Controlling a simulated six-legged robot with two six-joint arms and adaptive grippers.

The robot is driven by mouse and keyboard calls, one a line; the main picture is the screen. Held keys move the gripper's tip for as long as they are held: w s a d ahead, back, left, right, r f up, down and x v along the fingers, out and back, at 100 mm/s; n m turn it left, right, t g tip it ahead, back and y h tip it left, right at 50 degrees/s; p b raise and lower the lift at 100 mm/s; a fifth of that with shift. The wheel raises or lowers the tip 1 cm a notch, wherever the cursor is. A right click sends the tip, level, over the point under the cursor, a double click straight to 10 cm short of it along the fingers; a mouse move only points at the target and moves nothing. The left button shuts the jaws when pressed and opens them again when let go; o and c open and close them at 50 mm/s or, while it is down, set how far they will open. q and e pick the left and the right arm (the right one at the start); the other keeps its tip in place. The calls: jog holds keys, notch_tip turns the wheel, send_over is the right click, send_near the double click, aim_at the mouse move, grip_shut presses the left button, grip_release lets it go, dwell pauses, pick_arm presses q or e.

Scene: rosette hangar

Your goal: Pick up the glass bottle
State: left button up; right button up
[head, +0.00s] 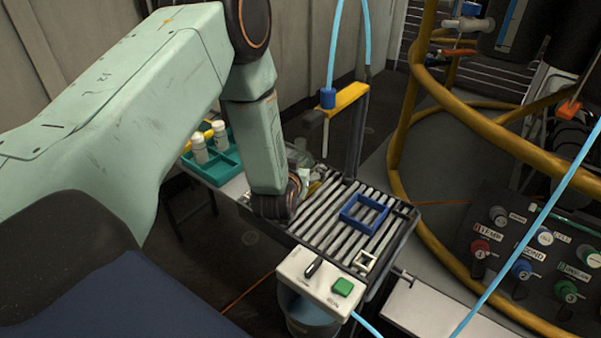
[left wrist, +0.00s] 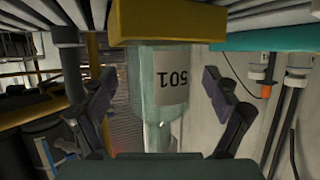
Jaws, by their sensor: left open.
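The glass bottle (left wrist: 162,95) is clear, pale green, with a white label reading 501. It appears upside down in the left wrist view, its wide end against a yellow block (left wrist: 165,22). My left gripper (left wrist: 159,85) is open, one finger on each side of the bottle, with visible gaps between the fingers and the glass. In the head view the bottle (head: 299,152) is mostly hidden behind my left arm, and my left gripper (head: 312,184) is largely hidden at the slatted rack's far left end. My right gripper is not in view.
The slatted rack (head: 330,225) carries a blue square frame (head: 363,213) and has a control box (head: 320,283) with a green button in front. A teal tray (head: 222,165) with white bottles stands to the left. Yellow rails (head: 480,135) curve round the right side.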

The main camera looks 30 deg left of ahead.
pick_arm(q)
jog(key=shift+w, duration=0.35)
jog(key=shift+a+f, duration=0.1)
jog(key=shift+c, duration=0.3)
jog(key=c, duration=1.3)
